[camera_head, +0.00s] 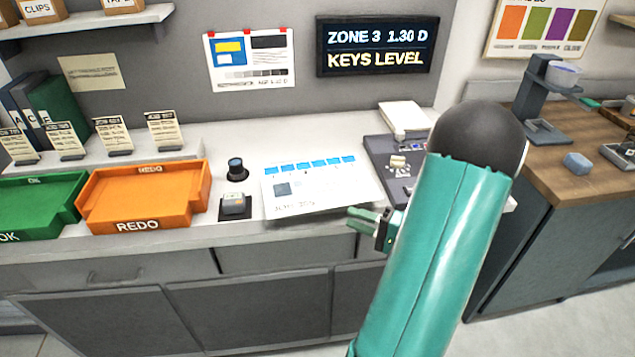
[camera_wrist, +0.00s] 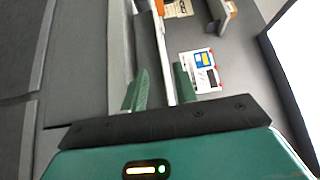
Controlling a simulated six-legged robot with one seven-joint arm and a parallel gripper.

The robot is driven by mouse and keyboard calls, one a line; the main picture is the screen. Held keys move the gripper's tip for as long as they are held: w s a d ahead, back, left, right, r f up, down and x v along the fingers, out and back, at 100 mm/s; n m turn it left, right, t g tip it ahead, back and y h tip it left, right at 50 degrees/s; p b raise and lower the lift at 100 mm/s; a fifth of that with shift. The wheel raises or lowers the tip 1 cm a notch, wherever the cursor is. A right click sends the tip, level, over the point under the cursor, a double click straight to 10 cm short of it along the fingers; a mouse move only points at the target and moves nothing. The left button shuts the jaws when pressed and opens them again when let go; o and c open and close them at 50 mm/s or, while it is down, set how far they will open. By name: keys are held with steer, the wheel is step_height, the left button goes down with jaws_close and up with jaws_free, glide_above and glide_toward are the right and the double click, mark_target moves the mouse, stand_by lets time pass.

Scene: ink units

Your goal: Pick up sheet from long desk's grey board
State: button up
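The sheet (camera_head: 340,190) is white with a row of blue squares and a grey square. It lies at the front of the long desk (camera_head: 255,240), right of the small black devices. A thin grey edge, perhaps the grey board, shows under its front side; most of it is hidden. My gripper (camera_head: 362,217) is at the sheet's front right corner. In the wrist view my gripper (camera_wrist: 161,87) is open, its two green fingers apart. A thin white strip, seen edge-on, runs up between them. I cannot tell if it is the sheet or touches a finger.
An orange REDO tray (camera_head: 150,225) and green OK tray (camera_head: 30,232) stand left. Two small black devices (camera_head: 235,203) sit beside the sheet. A dark grey unit (camera_head: 385,158) stands behind my arm. A sign (camera_head: 377,46) hangs on the wall.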

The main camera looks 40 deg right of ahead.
steer(key=x, duration=0.7)
steer(key=shift+w+a+r, duration=0.1)
steer(key=shift+w, duration=0.15)
jaws_close()
